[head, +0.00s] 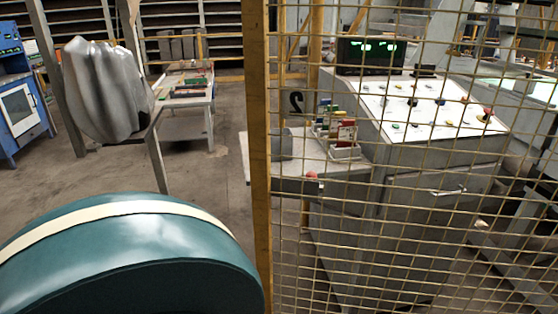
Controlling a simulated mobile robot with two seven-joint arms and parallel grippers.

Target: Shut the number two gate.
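A wire-mesh panel (400,215) covers the right half of the head view, close to me. A thick upright yellow post (257,150) edges it on the left. A dark figure 2 (295,102), seen reversed, shows at the panel's upper left, so this looks like the number two gate. Left of the post there is no mesh and the view is open to the floor. The panel's right edge is out of view. I cannot tell whether its latch or hinge side shows. Neither of my grippers is in view.
Behind the mesh stands a grey control desk (420,135) with coloured knobs and a green-lit display (372,53). A table (185,95), a grey ridged lump (105,90) and a blue cabinet (22,105) stand left. Bare floor (200,170) lies between. The lower-left floor is hidden.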

